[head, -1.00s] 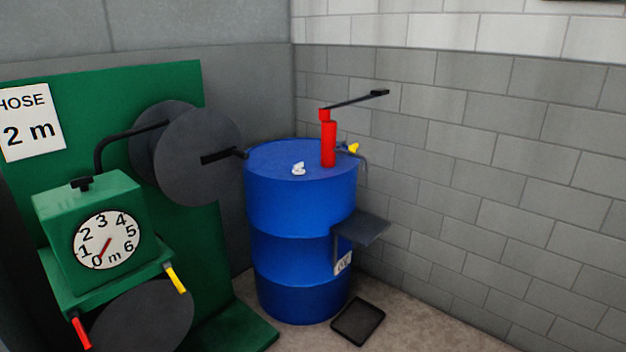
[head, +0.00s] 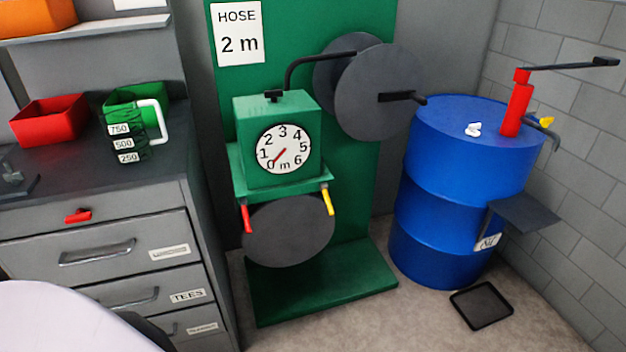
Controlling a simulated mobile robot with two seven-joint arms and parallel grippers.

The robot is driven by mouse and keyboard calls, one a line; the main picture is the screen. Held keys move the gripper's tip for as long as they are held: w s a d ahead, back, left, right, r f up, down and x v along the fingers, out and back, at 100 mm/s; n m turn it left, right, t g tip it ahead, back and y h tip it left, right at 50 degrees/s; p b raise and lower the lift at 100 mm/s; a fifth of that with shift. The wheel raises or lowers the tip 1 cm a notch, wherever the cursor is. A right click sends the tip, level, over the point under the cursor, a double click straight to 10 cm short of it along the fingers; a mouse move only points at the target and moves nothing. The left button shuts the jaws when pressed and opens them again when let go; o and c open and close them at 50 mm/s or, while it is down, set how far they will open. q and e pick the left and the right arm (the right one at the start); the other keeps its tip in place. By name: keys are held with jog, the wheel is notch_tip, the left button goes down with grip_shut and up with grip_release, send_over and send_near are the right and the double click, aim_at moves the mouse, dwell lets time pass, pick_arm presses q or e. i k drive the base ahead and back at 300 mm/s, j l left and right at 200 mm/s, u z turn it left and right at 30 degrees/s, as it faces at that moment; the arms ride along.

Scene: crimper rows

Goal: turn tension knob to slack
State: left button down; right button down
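No part labelled as a tension knob can be made out. A green hose-measuring machine (head: 246,118) stands in the middle of the head view, with a round dial (head: 284,149) marked 0 to 6 m. The dial's red needle points close to 0. A small black fitting (head: 273,95) sits on top of the green box. A red lever (head: 247,219) and a yellow lever (head: 328,202) hang at the box's lower corners. I cannot tell whether any of these is the tension knob. Neither gripper is in view.
A grey drawer cabinet (head: 195,240) stands at left, with a red bin (head: 50,121), a green bin (head: 120,97) and a measuring jug (head: 155,125) on top. A blue drum (head: 430,210) with a red pump (head: 515,108) stands right, a black tray (head: 482,306) on the floor.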

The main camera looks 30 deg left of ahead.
aim_at(273, 95)
jog(key=u, duration=0.4)
jog(key=j+u, duration=0.15)
jog(key=u, duration=0.6)
